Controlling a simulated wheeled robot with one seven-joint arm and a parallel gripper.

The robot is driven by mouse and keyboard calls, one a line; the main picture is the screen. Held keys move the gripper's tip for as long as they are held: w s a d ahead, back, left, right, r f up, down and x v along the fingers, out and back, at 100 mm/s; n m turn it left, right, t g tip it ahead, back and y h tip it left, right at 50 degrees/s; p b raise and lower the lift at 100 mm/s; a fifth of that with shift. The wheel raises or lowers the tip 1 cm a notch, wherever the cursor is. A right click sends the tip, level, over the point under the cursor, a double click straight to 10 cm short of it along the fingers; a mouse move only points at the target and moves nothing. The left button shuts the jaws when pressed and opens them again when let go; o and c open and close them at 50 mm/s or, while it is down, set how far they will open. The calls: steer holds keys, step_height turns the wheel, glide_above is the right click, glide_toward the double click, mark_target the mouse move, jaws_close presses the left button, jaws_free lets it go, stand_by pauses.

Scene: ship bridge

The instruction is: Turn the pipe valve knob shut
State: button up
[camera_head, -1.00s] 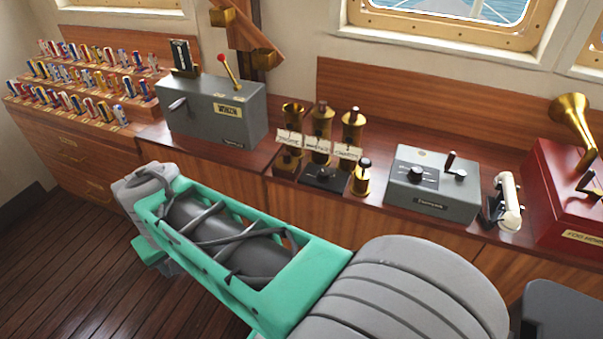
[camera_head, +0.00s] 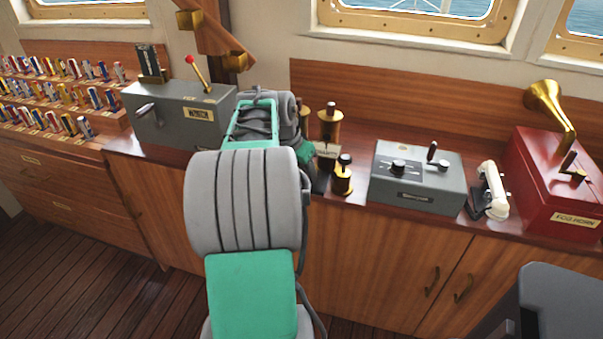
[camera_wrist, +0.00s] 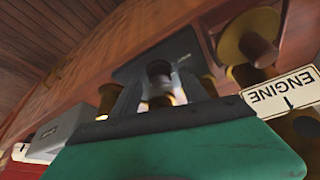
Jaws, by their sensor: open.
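Brass pipes (camera_head: 329,122) with dark caps stand on the wooden counter, partly hidden behind my arm in the head view. A short brass fitting with a dark knob (camera_head: 343,176) stands just in front of them. My gripper (camera_wrist: 158,88) shows in the wrist view as two open grey fingers above a green body. A dark round knob (camera_wrist: 160,70) appears between the fingers, with brass behind it; I cannot tell whether they touch it. A brass flange with a round knob (camera_wrist: 248,42) is to the right, above an "ENGINE" tag (camera_wrist: 281,92). In the head view my fingertips are hidden.
A grey control box (camera_head: 417,178), a white handset (camera_head: 492,188) and a red fog horn box (camera_head: 560,180) stand to the right. A grey lever box (camera_head: 180,118) and flag racks (camera_head: 60,95) are to the left. Free counter is narrow.

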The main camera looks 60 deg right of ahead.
steer(key=shift+f, duration=0.1)
jaws_close()
stand_by(0.5)
